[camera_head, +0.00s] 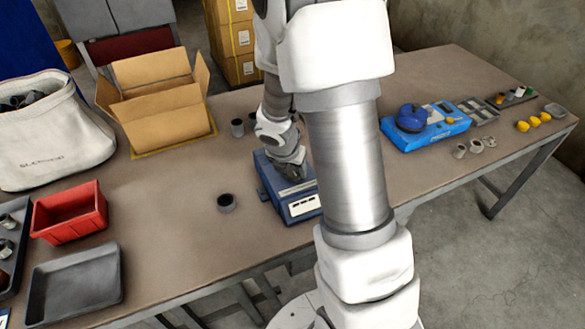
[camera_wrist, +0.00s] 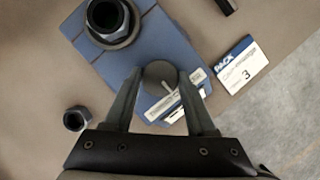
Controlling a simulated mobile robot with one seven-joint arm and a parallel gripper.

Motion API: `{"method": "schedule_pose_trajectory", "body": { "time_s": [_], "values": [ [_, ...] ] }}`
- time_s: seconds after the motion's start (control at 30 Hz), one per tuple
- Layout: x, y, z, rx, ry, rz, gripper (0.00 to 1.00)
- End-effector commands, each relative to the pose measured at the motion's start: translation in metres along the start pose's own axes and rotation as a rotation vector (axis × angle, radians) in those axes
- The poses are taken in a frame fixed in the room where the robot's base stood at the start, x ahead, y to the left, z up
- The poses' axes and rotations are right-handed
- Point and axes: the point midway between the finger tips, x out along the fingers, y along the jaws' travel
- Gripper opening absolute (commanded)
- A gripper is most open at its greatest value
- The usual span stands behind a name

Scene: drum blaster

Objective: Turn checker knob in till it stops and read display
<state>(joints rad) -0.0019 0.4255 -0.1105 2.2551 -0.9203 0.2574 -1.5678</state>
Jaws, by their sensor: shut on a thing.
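The checker is a blue box (camera_head: 268,180) on the table, partly hidden by my arm in the head view. The wrist view shows its blue top (camera_wrist: 172,45) with a dark threaded collar (camera_wrist: 108,20) on it. My gripper (camera_wrist: 159,82) is shut on the round grey knob (camera_wrist: 160,72), one finger on each side. In the head view my gripper (camera_head: 291,170) is over the checker. White printed strips (camera_wrist: 163,104) lie beside the knob, partly behind a finger. I cannot make out a display reading.
A dark ring (camera_head: 226,202) stands left of the checker. A white card marked 3 (camera_wrist: 243,68) is at the checker's right side in the wrist view. A red bin (camera_head: 68,215), grey tray (camera_head: 75,283) and open carton (camera_head: 165,110) are left; a bright blue device (camera_head: 425,128) is right.

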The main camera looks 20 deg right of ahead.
Motion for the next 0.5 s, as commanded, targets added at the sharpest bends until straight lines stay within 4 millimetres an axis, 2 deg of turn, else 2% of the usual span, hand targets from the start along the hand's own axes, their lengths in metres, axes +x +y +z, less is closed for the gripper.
{"method": "schedule_pose_trajectory", "body": {
  "time_s": [0.27, 0.5],
  "values": [
    [-0.0003, 0.0012, 0.0000, 0.077, 0.000, -0.033, 0.01],
    [-0.0008, 0.0027, 0.0003, 0.244, 0.001, -0.102, 0.01]
  ]
}}
